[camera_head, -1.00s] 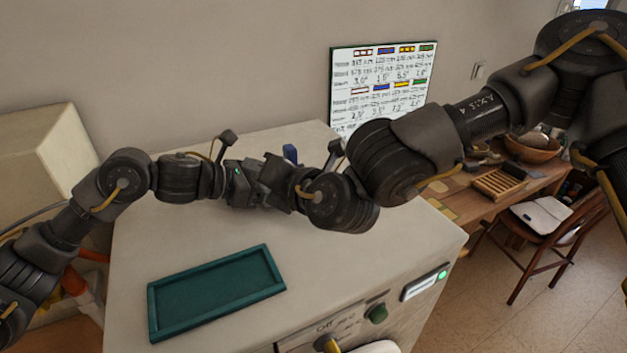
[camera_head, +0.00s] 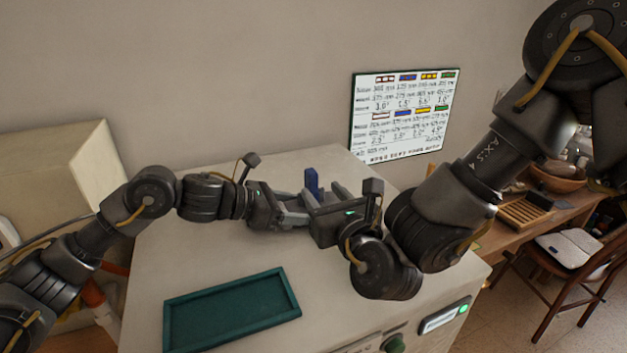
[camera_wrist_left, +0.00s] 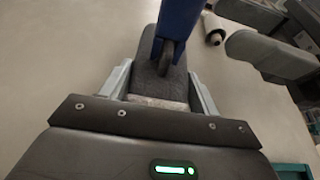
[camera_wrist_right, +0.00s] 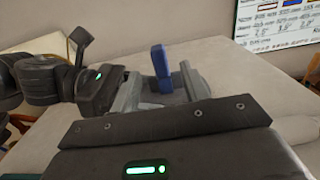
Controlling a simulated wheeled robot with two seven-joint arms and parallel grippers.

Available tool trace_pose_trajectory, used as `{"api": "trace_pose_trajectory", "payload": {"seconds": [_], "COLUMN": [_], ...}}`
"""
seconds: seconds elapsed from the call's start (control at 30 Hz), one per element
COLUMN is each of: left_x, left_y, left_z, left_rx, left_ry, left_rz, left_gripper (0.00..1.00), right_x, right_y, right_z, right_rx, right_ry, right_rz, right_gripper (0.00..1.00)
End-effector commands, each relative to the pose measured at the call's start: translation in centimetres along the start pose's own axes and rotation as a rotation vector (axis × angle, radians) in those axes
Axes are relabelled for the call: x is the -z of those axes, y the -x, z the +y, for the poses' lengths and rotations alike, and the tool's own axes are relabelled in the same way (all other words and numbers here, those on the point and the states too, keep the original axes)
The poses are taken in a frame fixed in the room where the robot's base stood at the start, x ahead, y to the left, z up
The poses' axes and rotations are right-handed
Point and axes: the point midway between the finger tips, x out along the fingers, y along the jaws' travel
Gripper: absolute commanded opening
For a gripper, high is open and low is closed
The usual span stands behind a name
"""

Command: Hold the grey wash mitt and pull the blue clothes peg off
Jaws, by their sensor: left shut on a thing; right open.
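The grey wash mitt (camera_wrist_left: 150,75) lies between the fingers of my left gripper (camera_head: 292,212), which is shut on it above the white top. In the head view the mitt is mostly hidden among the grippers. The blue clothes peg (camera_head: 312,183) stands up from the mitt, and its dark lower end meets the mitt in the left wrist view (camera_wrist_left: 178,30). My right gripper (camera_head: 325,196) is open. In the right wrist view the peg (camera_wrist_right: 161,68) shows between its two fingers, standing apart from them; whether it is within their reach I cannot tell.
A dark green tray (camera_head: 232,341) lies on the front of the white machine top (camera_head: 180,260). A printed chart (camera_head: 405,115) is on the wall behind. A wooden desk and chair (camera_head: 560,255) stand at the right. The top around the tray is clear.

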Motion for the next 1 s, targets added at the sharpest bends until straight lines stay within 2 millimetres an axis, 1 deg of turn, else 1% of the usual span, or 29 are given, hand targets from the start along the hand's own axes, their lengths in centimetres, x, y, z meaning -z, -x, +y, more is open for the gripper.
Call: {"api": "trace_pose_trajectory", "payload": {"seconds": [0.03, 0.07, 0.2, 0.33, 0.6, 0.7, 0.83, 1.0], "left_x": [0.0, 0.0, 0.0, 0.0, 0.0, 0.0, 0.0, 0.0], "left_y": [0.0, 0.0, 0.0, 0.0, 0.0, 0.0, 0.0, 0.0], "left_z": [0.0, 0.0, 0.0, 0.0, 0.0, 0.0, 0.0, 0.0], "left_rx": [0.0, 0.0, 0.0, 0.0, 0.0, -0.001, -0.001, -0.001], "left_ry": [0.0, 0.0, 0.0, 0.0, 0.0, 0.0, 0.0, 0.0], "left_rz": [0.0, 0.0, 0.0, 0.0, 0.0, 0.0, 0.0, 0.0], "left_gripper": [0.38, 0.38, 0.38, 0.38, 0.38, 0.38, 0.38, 0.38], "right_x": [0.0, 0.0, 0.3, 0.2, 0.0, 0.0, 0.1, 0.0], "right_y": [-1.1, -1.7, -2.7, -3.7, -7.0, -7.8, -8.4, -8.5], "right_z": [-0.1, -0.1, 0.0, -0.1, 0.0, 0.0, 0.0, 0.0], "right_rx": [0.002, 0.001, 0.003, 0.002, 0.0, -0.001, -0.001, -0.001], "right_ry": [-0.001, -0.001, -0.009, -0.006, -0.003, -0.003, -0.001, -0.002], "right_rz": [-0.003, -0.002, 0.008, 0.003, -0.001, -0.001, 0.001, 0.001], "right_gripper": [0.45, 0.45, 0.45, 0.45, 0.45, 0.45, 0.45, 0.45]}}
